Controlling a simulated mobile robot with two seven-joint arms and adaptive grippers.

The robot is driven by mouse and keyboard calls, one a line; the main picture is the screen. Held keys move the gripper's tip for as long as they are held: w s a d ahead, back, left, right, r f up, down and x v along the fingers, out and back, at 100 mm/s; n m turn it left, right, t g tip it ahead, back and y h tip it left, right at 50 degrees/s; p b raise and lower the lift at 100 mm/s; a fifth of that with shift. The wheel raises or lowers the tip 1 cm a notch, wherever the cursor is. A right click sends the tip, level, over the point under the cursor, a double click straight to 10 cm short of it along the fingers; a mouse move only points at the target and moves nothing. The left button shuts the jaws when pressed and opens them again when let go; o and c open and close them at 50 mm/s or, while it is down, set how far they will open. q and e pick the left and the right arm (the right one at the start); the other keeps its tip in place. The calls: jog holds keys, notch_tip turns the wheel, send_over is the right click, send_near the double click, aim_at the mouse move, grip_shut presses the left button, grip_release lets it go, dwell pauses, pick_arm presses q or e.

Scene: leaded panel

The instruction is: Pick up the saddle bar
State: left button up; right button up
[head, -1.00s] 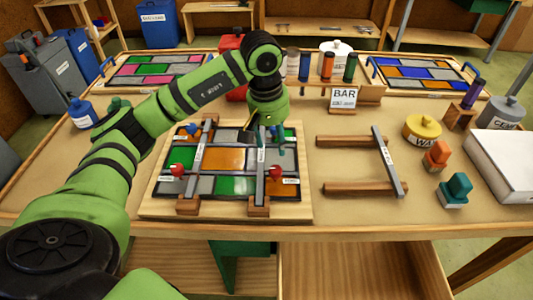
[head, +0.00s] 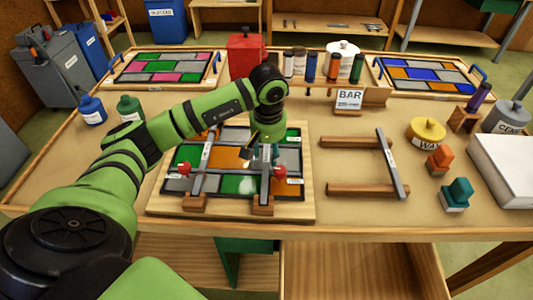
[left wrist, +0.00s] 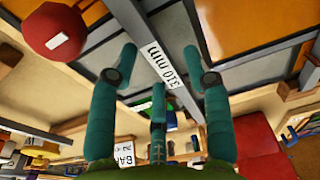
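A grey saddle bar (head: 265,183) with a white label lies over the right part of the leaded panel (head: 239,131), its near end on a wooden block. A second grey bar (head: 203,160) crosses the panel's left part. A third bar (head: 391,165) lies across two wooden rails on the right. My left gripper (head: 264,155) is low over the right-hand panel bar. In the left wrist view its teal fingers (left wrist: 160,64) are open on either side of that bar (left wrist: 145,62), whose label reads 310 mm. My right gripper is not in view.
Red knobs (head: 280,171) stand on the panel by the bars. A BAR sign (head: 348,99) stands behind the rails (head: 358,189). A yellow tin (head: 428,132), an orange block (head: 440,160) and a teal block (head: 456,194) are at the right. Bare table lies between panel and rails.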

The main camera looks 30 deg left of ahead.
pick_arm(q)
grip_shut()
jog(key=shift+r, duration=0.1)
